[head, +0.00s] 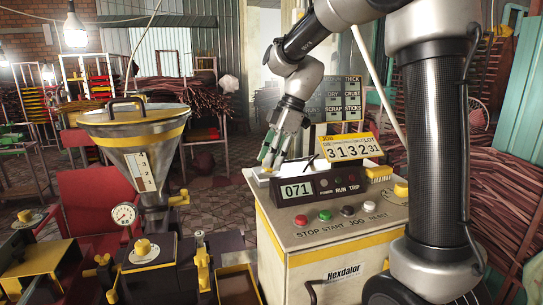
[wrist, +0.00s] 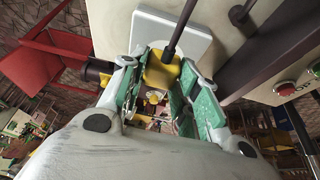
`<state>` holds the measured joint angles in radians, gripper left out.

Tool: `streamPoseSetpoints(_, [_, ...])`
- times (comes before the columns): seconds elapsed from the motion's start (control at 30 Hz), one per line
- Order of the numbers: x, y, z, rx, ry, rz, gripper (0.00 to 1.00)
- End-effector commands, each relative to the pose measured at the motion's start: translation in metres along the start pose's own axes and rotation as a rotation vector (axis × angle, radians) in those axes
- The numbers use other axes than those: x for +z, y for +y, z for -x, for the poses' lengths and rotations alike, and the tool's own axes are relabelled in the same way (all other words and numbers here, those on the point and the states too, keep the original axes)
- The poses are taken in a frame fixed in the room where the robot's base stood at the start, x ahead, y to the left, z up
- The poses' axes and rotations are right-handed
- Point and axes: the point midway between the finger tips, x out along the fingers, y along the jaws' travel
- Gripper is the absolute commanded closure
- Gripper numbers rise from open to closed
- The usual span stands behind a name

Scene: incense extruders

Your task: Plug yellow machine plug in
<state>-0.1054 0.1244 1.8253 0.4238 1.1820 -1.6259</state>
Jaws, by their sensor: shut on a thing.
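The yellow plug (wrist: 161,71) shows in the wrist view between the green pads of my gripper (wrist: 160,85), which is shut on it. A dark cable (wrist: 182,25) runs up from the plug. A pale square plate (wrist: 190,40) on the machine lies right behind the plug; I cannot tell whether they touch, and no socket holes show. In the head view my gripper (head: 270,155) points down at the back left corner of the cream control cabinet (head: 330,255). The plug is too small to make out there.
The cabinet carries a dark display panel (head: 322,186), a yellow number sign (head: 348,147) and several push buttons. A steel hopper (head: 135,135) with a gauge stands left. A red chair (head: 90,205) is behind it. Stick bundles line the right wall.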

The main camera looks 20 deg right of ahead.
Motion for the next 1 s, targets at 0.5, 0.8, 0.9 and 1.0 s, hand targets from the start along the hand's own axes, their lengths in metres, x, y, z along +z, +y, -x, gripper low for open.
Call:
streamPoseSetpoints(0.5, [0.002, 0.000, -0.005, 0.000, 0.000, 0.000, 0.43])
streamPoseSetpoints(0.8, [0.002, 0.001, 0.001, 0.002, 0.000, 0.000, 0.43])
streamPoseSetpoints(0.9, [0.002, 0.001, 0.015, 0.003, 0.000, 0.000, 0.43])
streamPoseSetpoints(1.0, [0.002, 0.001, 0.035, 0.005, 0.000, 0.001, 0.43])
